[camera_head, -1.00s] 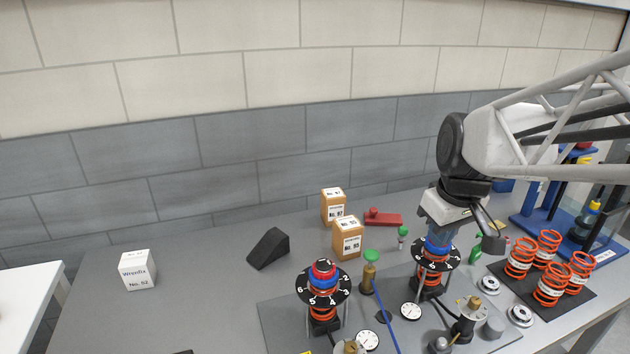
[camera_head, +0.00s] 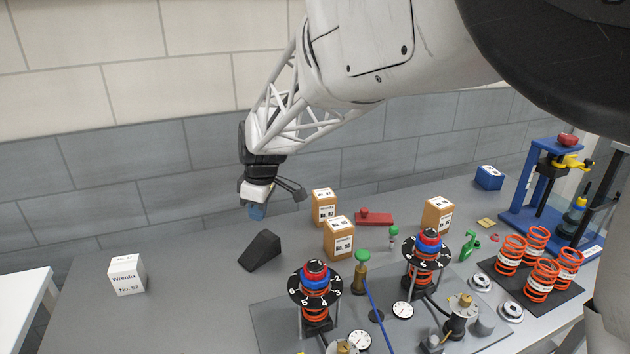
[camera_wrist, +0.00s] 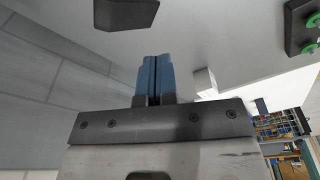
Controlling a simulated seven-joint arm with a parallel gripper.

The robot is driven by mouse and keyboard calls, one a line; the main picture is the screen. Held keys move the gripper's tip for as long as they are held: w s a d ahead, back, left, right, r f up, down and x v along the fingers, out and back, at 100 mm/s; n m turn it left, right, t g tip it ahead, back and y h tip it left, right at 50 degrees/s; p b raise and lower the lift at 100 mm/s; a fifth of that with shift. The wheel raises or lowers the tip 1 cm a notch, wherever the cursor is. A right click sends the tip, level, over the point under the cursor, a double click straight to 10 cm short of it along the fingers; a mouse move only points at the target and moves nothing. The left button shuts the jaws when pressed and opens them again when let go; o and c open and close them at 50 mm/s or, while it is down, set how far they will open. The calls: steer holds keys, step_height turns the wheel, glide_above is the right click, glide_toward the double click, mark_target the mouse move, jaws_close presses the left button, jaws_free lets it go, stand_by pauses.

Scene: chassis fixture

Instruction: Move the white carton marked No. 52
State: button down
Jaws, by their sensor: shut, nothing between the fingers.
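The white carton marked No. 52 (camera_head: 127,275) stands upright at the left of the grey bench in the head view, with "Wrenfix"-like lettering on its front. My gripper (camera_head: 257,212) is raised above the bench near the back wall, to the right of the carton and well apart from it. In the wrist view its blue fingers (camera_wrist: 153,78) are closed together with nothing between them. A white block (camera_wrist: 205,83) right of the fingers there may be the carton; its label is not visible.
A black wedge (camera_head: 261,250) lies below my gripper. Brown cartons (camera_head: 338,238) and a red block (camera_head: 374,218) stand to the right. Dial-and-spring fixtures (camera_head: 315,288) fill the front plate. The bench between carton and wedge is clear.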

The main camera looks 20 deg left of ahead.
steer(key=s+a+f+n, duration=0.3)
steer(key=s+a+f, duration=0.2)
steer(key=a, duration=0.6)
steer(key=s+a+f+n+g, duration=0.1)
steer(key=s+a+f+n, duration=0.2)
steer(key=s+a, duration=0.3)
steer(key=a+f, duration=0.1)
steer(key=a, duration=0.4)
steer(key=shift+s+a+f, duration=0.15)
steer(key=shift+s+f, duration=0.1)
steer(key=shift+f, duration=0.15)
steer(key=shift+s, duration=0.1)
